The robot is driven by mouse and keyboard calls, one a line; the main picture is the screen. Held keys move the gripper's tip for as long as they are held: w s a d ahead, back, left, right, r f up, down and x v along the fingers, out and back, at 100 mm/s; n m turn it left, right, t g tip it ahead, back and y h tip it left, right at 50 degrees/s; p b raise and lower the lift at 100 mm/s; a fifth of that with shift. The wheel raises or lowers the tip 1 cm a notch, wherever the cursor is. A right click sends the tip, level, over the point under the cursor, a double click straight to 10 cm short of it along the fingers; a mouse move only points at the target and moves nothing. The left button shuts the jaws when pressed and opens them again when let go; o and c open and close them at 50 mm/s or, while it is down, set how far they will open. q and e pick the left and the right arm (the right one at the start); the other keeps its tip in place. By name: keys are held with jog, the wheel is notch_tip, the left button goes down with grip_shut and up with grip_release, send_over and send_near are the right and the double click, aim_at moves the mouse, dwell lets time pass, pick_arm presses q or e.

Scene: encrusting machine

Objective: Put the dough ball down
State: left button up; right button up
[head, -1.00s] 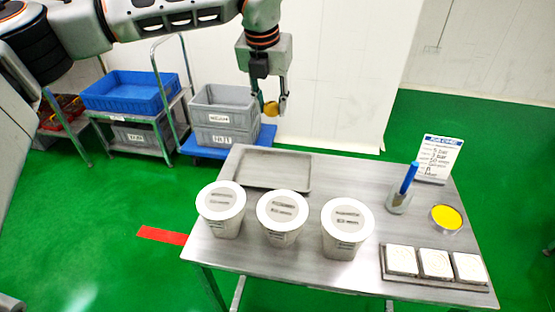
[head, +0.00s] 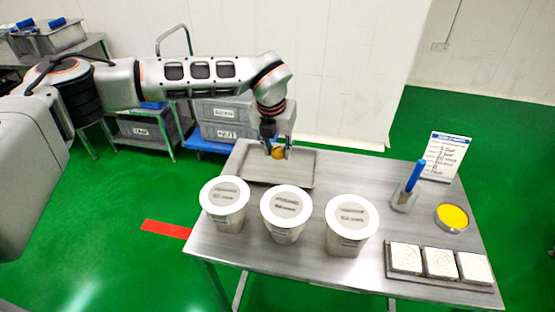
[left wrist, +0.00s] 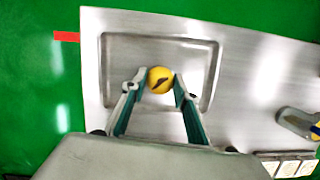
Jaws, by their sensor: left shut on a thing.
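The dough ball (head: 277,152) is small and yellow-orange. My left gripper (head: 277,153) is shut on it, one finger on each side. In the head view they are over the shallow grey tray (head: 305,176) at the table's back left. In the left wrist view the ball (left wrist: 160,79) shows a dark mark on top and sits between the fingertips (left wrist: 156,84), inside the outline of the tray (left wrist: 207,72). I cannot tell whether the ball touches the tray floor. My right gripper is not in view.
On the steel table (head: 300,262) stand three white-lidded tubs (head: 286,214) in front of the tray. To the right are a holder with a blue-handled tool (head: 405,195), a yellow-filled dish (head: 452,217), a sign (head: 446,155) and white moulds (head: 440,263). Grey crates (head: 222,120) stand behind.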

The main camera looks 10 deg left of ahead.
aim_at(278, 159)
pick_arm(q)
jog(key=shift+f, duration=2)
jog(key=shift+f, duration=0.15)
jog(key=o, duration=0.8)
jog(key=shift+o, duration=0.2)
jog(key=v, duration=1.2)
